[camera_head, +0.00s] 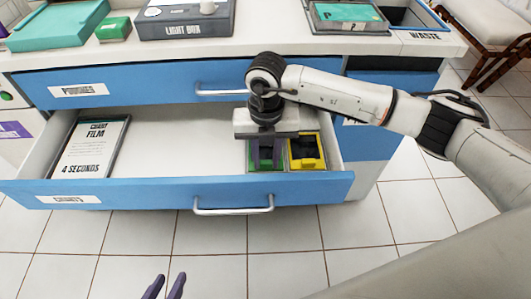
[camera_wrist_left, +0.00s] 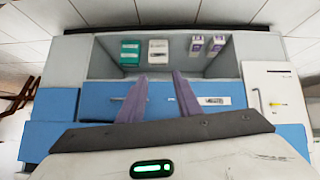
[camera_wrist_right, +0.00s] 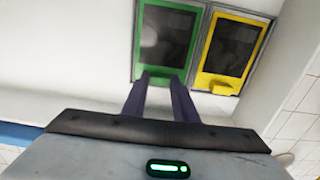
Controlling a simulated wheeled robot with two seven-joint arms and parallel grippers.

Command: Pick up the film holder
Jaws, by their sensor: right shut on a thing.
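In the head view, an open blue drawer (camera_head: 130,193) holds a green-framed film holder (camera_head: 282,158) and a yellow-framed film holder (camera_head: 308,151) side by side at its right end. The right wrist view shows the green holder (camera_wrist_right: 166,38) and the yellow holder (camera_wrist_right: 235,50) with dark faces.
A chart film card (camera_head: 90,148) lies at the drawer's left end; the drawer's middle is clear. The upper drawer (camera_head: 150,85) is shut. On the counter stand a light box (camera_head: 185,20), a small green box (camera_head: 114,29) and a tray with a green panel (camera_head: 345,14).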

